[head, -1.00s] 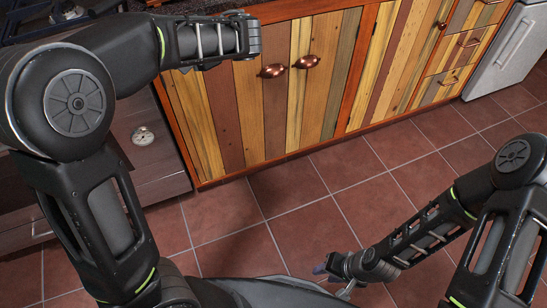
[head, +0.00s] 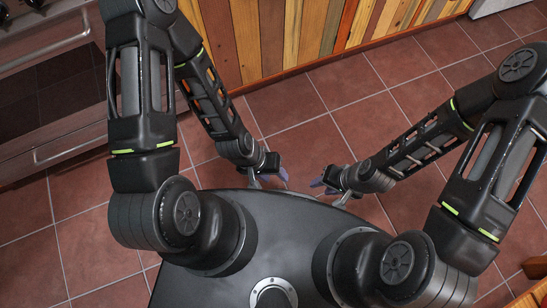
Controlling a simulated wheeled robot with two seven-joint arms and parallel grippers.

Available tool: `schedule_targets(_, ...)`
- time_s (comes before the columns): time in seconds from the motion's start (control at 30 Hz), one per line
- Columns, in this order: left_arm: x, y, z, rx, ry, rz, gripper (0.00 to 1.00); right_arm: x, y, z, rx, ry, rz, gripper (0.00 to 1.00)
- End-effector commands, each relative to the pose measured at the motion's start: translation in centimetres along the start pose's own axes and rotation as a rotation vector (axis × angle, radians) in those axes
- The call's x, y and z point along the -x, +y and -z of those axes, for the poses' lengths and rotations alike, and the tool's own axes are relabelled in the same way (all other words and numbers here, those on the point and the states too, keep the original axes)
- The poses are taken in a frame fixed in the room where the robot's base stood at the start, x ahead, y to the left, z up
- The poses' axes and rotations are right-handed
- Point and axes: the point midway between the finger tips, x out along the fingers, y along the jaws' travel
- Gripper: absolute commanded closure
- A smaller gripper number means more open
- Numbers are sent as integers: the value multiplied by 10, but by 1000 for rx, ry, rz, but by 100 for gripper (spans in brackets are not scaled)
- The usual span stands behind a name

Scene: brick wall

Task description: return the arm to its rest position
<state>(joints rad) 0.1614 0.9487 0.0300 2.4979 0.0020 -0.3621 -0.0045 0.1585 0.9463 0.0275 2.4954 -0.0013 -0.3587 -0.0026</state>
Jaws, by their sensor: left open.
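My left gripper (head: 274,173) hangs low over the tiled floor in the middle of the head view, just beyond the front edge of my base. It is open, with nothing seen in it. The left arm is folded, with its forearm running down toward the gripper. My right gripper (head: 330,182) is close by on the right at about the same height, pointing toward the left one. A gap lies between the two grippers. The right gripper's fingers are small and partly overlapped, so its opening is not clear.
A wooden cabinet (head: 262,40) with multicoloured slats stands ahead at the top. An oven (head: 60,95) with a long handle is at the upper left. The red tiled floor (head: 400,95) is clear. A wooden piece of furniture (head: 525,285) shows at the lower right.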

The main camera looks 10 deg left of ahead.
Motion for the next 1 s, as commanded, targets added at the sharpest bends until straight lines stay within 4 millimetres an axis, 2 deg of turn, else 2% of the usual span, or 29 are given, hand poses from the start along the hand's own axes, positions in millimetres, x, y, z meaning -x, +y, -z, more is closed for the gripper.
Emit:
schedule_targets(0.17, 2, 0, 1, -2, 1, 0, 57, 2, 0, 0, 0, 0, 0, 64)
schedule_targets(0.27, 12, 4, 1, -2, 1, 1, 57, 11, -4, 0, 0, 0, 0, 64)
schedule_targets(0.37, 32, 12, 2, -2, 1, 0, 57, 32, -13, 0, 0, 0, 0, 64)
schedule_targets(0.6, 108, 42, 2, -1, 1, 0, 57, 107, -42, 1, -2, 0, 1, 64)
schedule_targets(0.7, 134, 52, 2, -1, 1, -1, 57, 134, -52, 1, -2, 0, 1, 64)
schedule_targets(0.83, 152, 60, 2, 0, 1, -1, 57, 152, -60, 1, -3, 0, 2, 64)
schedule_targets(1.0, 154, 60, 2, 0, 1, -1, 57, 154, -60, 1, -3, -1, 1, 64)
